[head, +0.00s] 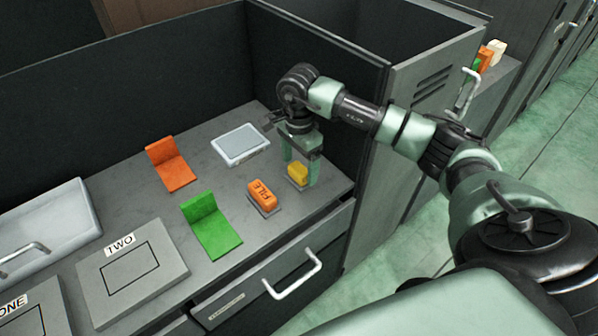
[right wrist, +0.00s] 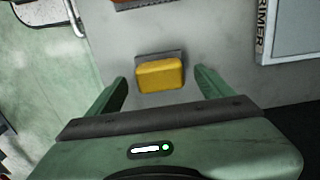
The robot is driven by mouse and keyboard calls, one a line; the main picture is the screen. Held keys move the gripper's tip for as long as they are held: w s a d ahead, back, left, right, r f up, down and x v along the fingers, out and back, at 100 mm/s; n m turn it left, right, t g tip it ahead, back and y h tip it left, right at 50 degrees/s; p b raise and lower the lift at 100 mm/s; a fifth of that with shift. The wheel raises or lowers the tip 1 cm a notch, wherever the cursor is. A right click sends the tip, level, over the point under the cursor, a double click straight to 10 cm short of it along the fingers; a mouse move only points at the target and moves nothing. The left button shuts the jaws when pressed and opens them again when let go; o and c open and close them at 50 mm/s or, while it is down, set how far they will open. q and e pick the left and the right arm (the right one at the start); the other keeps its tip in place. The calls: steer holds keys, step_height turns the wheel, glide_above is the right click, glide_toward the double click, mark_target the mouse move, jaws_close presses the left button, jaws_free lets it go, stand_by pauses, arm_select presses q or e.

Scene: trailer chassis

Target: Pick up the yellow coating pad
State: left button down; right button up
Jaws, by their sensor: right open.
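The yellow coating pad (head: 297,173) lies on the grey bench top near its front right edge. In the right wrist view the yellow pad (right wrist: 160,74) sits on a thin dark base, between and slightly beyond the fingertips. My right gripper (head: 300,178) is open and points down over the pad, with one finger on each side of it. It also shows in the right wrist view (right wrist: 162,85), with gaps between both fingers and the pad. My left gripper is not in view.
An orange block marked FILE (head: 264,197) sits just left of the pad. A grey-white tray (head: 240,145), labelled PRIMER in the wrist view, lies behind. Orange (head: 170,165) and green (head: 211,226) angle brackets stand further left. A dark side panel rises close on the right.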

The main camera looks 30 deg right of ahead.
mark_target(299, 168)
steer(key=shift+f, duration=1)
steer(key=c, duration=1.6)
step_height(299, 168, up, 20)
steer(key=b, duration=0.1)
